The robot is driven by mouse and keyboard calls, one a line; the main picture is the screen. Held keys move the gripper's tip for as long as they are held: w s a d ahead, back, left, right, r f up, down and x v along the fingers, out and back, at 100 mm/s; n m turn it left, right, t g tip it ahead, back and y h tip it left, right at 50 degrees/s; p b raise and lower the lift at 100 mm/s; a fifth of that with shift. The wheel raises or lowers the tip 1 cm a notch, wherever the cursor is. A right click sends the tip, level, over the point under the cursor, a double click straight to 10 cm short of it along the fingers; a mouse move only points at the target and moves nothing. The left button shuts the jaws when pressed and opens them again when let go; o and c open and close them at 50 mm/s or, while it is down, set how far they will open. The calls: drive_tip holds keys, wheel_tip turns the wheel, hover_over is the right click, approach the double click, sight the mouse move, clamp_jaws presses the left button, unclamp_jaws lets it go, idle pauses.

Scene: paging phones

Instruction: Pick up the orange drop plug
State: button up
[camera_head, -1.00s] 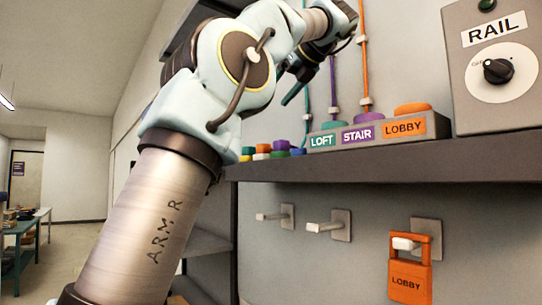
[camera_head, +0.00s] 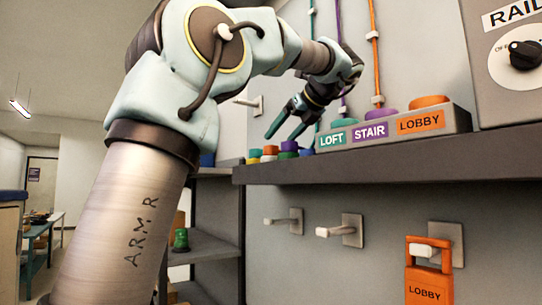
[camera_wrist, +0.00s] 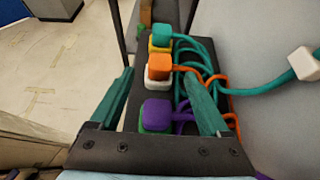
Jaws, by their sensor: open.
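The orange drop plug (camera_wrist: 159,67) is an orange block on a white base, with an orange cord running off to the right. In the head view the orange plug (camera_head: 270,150) is small, in the row of plugs on the shelf. My gripper (camera_head: 282,137) is open and tilted down just above that row. In the wrist view its teal fingers (camera_wrist: 158,76) appear on either side of the orange plug. The plug is not held, and the exact gap in height is hard to tell.
A teal plug (camera_wrist: 161,34) on yellow stands beyond the orange one, and a purple plug (camera_wrist: 157,113) on green nearer. Teal cords loop close on the right. The LOFT, STAIR, LOBBY box (camera_head: 393,130) stands on the shelf (camera_head: 390,158). An orange LOBBY tag (camera_head: 428,285) hangs below.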

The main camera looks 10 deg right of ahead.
sight(271, 154)
drive_tip(key=shift+p+x, duration=0.55)
drive_tip(key=shift+x, duration=2.05)
clamp_jaws()
